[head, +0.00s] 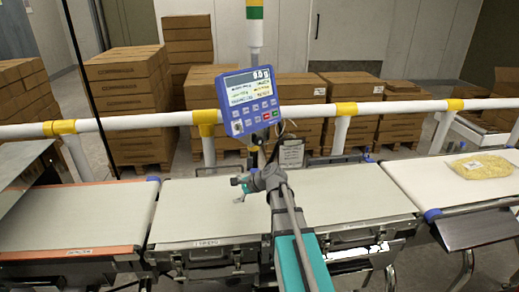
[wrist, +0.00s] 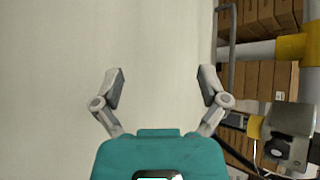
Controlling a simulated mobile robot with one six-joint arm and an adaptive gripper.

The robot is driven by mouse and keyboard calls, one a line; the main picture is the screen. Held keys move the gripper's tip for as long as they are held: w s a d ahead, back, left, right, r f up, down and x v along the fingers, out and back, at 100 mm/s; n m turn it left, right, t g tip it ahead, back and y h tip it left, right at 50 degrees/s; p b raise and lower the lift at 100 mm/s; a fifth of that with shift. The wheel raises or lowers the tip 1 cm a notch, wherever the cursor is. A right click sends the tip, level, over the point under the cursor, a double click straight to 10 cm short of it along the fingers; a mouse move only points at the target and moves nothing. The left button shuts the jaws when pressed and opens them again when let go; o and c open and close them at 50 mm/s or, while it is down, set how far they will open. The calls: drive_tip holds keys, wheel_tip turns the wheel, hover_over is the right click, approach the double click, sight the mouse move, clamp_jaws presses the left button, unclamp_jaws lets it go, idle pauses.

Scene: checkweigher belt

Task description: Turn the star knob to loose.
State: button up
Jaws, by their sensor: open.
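A dark round knob (wrist: 277,148) shows on a grey block at the lower right of the wrist view. It may be the star knob, but its lobes and any loose or tight marking are too small to read. My gripper (wrist: 162,76) is open and empty, with its two fingers spread wide over the pale belt. The knob is to the right of the fingers and apart from them. In the head view, my gripper (head: 239,188) hangs above the middle belt, pointing left. In that view my arm covers part of the belt's back edge, and I cannot make out the knob there.
The blue control panel (head: 250,101) stands on a post behind the middle belt (head: 345,196). A white rail (head: 285,112) with yellow joints runs behind. A bag of yellow goods (head: 482,166) lies on the right belt. Stacked cartons (head: 130,105) stand at the back. The left belt (head: 70,215) is bare.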

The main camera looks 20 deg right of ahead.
sight(260, 142)
drive_tip(key=w+d+m+t+b, duration=0.1)
drive_tip(key=w+d+m, duration=0.1)
drive_tip(key=d+m, duration=0.1)
drive_tip(key=w+d+r+m+t+b, duration=0.1)
drive_tip(key=w+d+m+t, duration=0.1)
drive_tip(key=d, duration=0.2)
drive_tip(key=w+d+r+m+t+b, duration=0.1)
drive_tip(key=w+d+m+t, duration=0.1)
drive_tip(key=d+m, duration=0.1)
drive_tip(key=shift+w+d+m, duration=0.1)
drive_tip(key=shift+d+m, duration=0.2)
drive_tip(key=shift+d, duration=0.05)
drive_tip(key=w+d+r+m+t+h+b, duration=0.2)
drive_tip(key=d+r+m+t, duration=0.1)
drive_tip(key=d+m, duration=0.6)
drive_tip(key=d+t, duration=0.1)
drive_tip(key=d, duration=0.2)
drive_tip(key=shift+w+d+t, duration=0.15)
drive_tip(key=shift+d+t, duration=0.15)
drive_tip(key=x, duration=1.4)
drive_tip(key=shift+f, duration=0.2)
drive_tip(key=shift+d, duration=0.1)
drive_tip(key=c, duration=1.1)
drive_tip(key=shift+c, duration=0.2)
